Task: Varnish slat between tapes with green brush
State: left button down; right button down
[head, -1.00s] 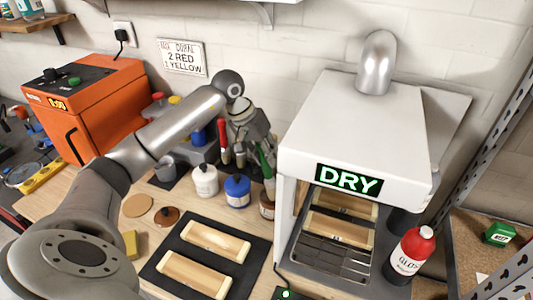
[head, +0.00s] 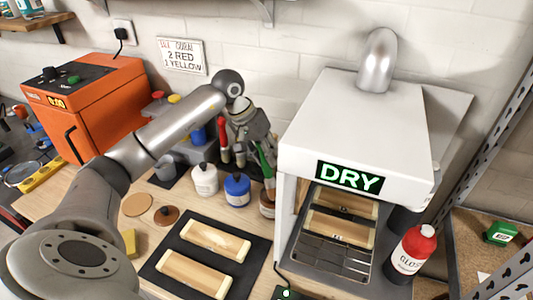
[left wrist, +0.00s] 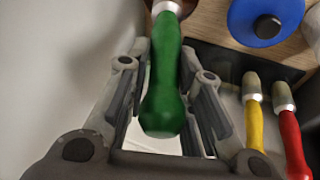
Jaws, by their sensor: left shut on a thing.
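My left gripper (head: 258,142) is shut on the green brush (left wrist: 160,85) by its handle. The green brush also shows in the head view (head: 265,157), pointing down at a brown jar (head: 267,205) beside the white cabinet. Its metal collar shows at the top of the left wrist view; its bristles are hidden, so I cannot tell how deep they are in the jar. Two pale wooden slats lie on a dark mat, a rear one (head: 215,240) and a front one (head: 194,274), with lighter bands at their ends. My right gripper is not in view.
The white cabinet (head: 350,120) with a DRY sign holds slats on a wire rack. White (head: 204,180) and blue (head: 237,190) pots stand left of the brown jar. Red (left wrist: 290,135) and yellow (left wrist: 254,115) brushes are close to the gripper. A red-capped bottle (head: 411,250) stands right.

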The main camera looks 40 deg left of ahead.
pick_arm(q)
jog(key=shift+s+f, duration=0.1)
jog(key=shift+f, duration=0.1)
dwell(0.6)
jog(key=shift+b, duration=0.3)
dwell(0.3)
jog(key=shift+r+p, duration=0.5)
jog(key=shift+r, duration=0.45)
jog(key=shift+r+p, duration=1.35)
jog(key=shift+r, duration=1.35)
jog(key=shift+f, duration=0.1)
